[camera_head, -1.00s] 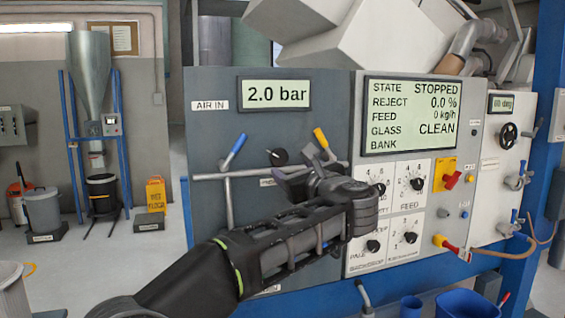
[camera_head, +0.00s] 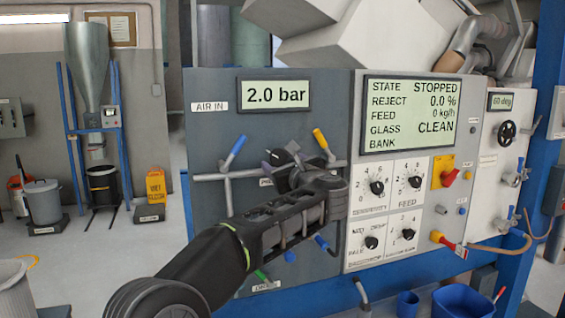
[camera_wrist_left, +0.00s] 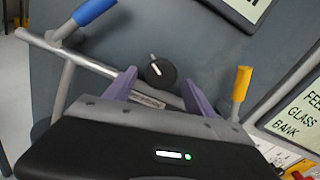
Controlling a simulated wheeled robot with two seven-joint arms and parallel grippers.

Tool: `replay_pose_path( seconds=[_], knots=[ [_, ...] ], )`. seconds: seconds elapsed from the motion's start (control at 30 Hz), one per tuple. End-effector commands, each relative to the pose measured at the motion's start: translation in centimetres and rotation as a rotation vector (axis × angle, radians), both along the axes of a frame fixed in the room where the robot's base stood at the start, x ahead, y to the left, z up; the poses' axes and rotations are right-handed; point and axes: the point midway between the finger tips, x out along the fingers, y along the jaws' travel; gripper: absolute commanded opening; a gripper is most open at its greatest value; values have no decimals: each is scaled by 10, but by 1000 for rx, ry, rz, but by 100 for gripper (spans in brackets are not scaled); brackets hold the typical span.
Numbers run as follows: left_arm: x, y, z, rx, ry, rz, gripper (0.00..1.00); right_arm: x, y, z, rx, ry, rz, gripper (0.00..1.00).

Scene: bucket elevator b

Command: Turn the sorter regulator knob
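The sorter regulator knob (camera_wrist_left: 161,72) is a round black knob with a white pointer mark on the grey panel, above a small label. In the left wrist view it shows between and just beyond the tips of my left gripper's (camera_wrist_left: 160,85) two purple fingers. The fingers are spread and I see a gap around the knob, so they do not look closed on it. In the head view my left gripper (camera_head: 283,163) is in front of the panel below the 2.0 bar display (camera_head: 275,94), largely covering the knob. My right gripper is not in view.
A horizontal pipe with a blue-handled valve (camera_head: 235,150) and a yellow-handled valve (camera_head: 321,139) flanks the knob closely. The white control panel with several dials (camera_head: 377,188) lies to the right. The screen (camera_head: 409,115) reads STOPPED. Blue containers (camera_head: 462,302) stand below right.

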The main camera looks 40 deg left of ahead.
Motion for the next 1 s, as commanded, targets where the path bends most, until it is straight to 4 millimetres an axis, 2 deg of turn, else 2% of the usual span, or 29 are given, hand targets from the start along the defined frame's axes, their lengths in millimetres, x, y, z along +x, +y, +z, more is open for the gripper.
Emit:
replay_pose_path(
  seconds=[0.07,0.7,1.0],
  knots=[
    [0,0,0,0,0,0,57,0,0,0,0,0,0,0],
    [0,0,0,0,0,0,5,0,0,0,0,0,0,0],
    [0,0,0,10,14,0,3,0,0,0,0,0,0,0]
  ],
)
